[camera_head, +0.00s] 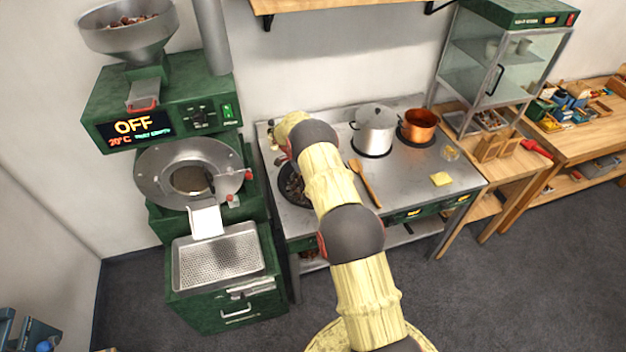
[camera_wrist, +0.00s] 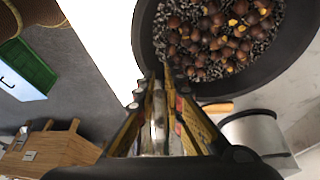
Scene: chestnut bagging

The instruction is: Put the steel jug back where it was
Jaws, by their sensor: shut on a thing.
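My gripper (camera_wrist: 160,82) is shut in the wrist view, with a narrow shiny metal piece of the steel jug (camera_wrist: 158,118) between its fingers. Most of the jug is hidden by the fingers, so its tilt and whether it touches anything cannot be told. Beyond the fingertips lies a dark pan (camera_wrist: 142,35) with chestnuts and dark grit in it. In the head view my arm reaches over the left part of the steel stove table and hides my gripper and the jug. The same pan (camera_head: 288,190) shows partly behind my arm there.
A lidded steel pot (camera_head: 375,128) and a copper pot (camera_head: 418,125) stand at the table's back. A wooden spoon (camera_head: 366,184) and a yellow pad (camera_head: 441,179) lie in front. The green roaster (camera_head: 190,100) with its perforated tray (camera_head: 178,270) stands left. Clear steel lies right of the spoon.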

